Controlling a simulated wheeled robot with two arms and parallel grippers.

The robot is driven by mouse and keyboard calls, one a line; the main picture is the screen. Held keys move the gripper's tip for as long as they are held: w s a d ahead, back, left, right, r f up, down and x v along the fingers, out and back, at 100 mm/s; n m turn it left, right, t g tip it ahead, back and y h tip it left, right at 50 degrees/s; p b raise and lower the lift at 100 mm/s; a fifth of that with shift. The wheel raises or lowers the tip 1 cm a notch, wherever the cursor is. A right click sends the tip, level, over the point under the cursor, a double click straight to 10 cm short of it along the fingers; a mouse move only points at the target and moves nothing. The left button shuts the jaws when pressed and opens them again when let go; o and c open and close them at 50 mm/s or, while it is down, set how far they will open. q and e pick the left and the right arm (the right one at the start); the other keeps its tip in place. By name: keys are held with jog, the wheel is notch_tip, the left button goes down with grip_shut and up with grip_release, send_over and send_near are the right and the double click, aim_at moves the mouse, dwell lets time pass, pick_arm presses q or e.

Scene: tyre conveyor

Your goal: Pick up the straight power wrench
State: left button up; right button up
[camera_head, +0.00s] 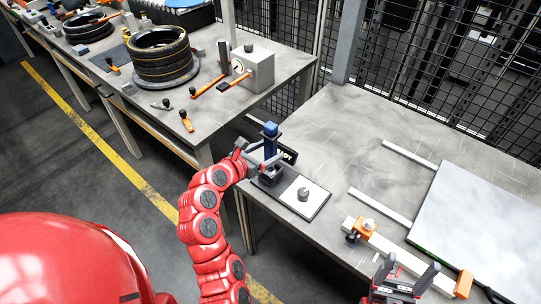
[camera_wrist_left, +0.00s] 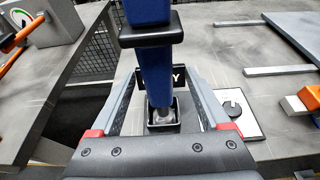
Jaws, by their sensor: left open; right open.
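The straight power wrench (camera_head: 270,131) is a blue and black tool standing upright in a dark holder at the left end of the near table. It shows large in the left wrist view (camera_wrist_left: 152,60), its lower end in a square black socket (camera_wrist_left: 163,122). My left gripper (camera_head: 260,162) is open at the wrench, with one finger on either side of it in the wrist view (camera_wrist_left: 162,78). Whether a finger touches the tool I cannot tell. My right gripper (camera_head: 404,278) is open and empty, low at the table's front edge.
A dark-edged pad (camera_head: 303,199) with a round grey knob lies right of the holder. An orange and white clamp rail (camera_head: 395,249) and a large grey plate (camera_head: 485,220) are further right. Another table with stacked tyres (camera_head: 162,55) and a grey box (camera_head: 254,70) stands behind left.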

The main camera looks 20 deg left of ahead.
pick_arm(q)
jog(key=x, duration=0.2)
jog(key=p+x, duration=0.1)
jog(key=x, duration=0.2)
jog(key=shift+w+a+r, duration=0.1)
jog(key=shift+w+r, duration=0.05)
jog(key=shift+r, duration=0.1)
grip_shut()
